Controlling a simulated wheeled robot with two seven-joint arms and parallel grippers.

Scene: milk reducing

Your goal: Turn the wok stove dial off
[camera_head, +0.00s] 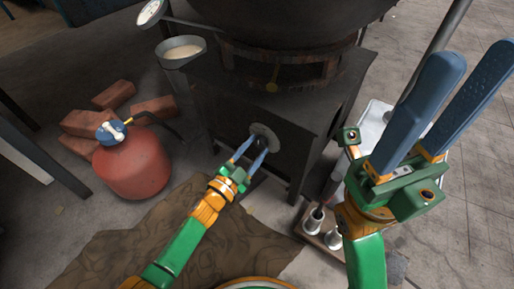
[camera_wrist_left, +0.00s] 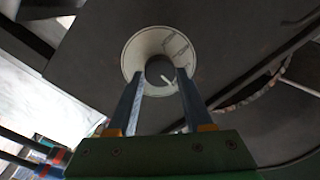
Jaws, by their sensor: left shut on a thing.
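The dark box-shaped wok stove (camera_head: 213,103) stands at the centre, with the large dark wok (camera_head: 285,18) on top. Its dial (camera_head: 266,132) is on the front face, with a round pale plate. My left gripper (camera_head: 254,145) reaches up to the dial, its blue fingers on either side of the knob and shut on it. In the left wrist view the pale dial plate (camera_wrist_left: 142,50) surrounds a dark knob (camera_wrist_left: 160,68) between the fingertips, with a light pointer mark at the lower right. My right gripper (camera_head: 478,62) is raised at the right, fingers apart and empty.
A red gas cylinder (camera_head: 134,165) with a blue-topped valve stands left of the stove, near several bricks (camera_head: 90,123). A pale-filled pan (camera_head: 181,51) sits at the stove's back left. Metal cups (camera_head: 314,219) stand at the front right. A brown cloth (camera_head: 105,258) covers the floor in front.

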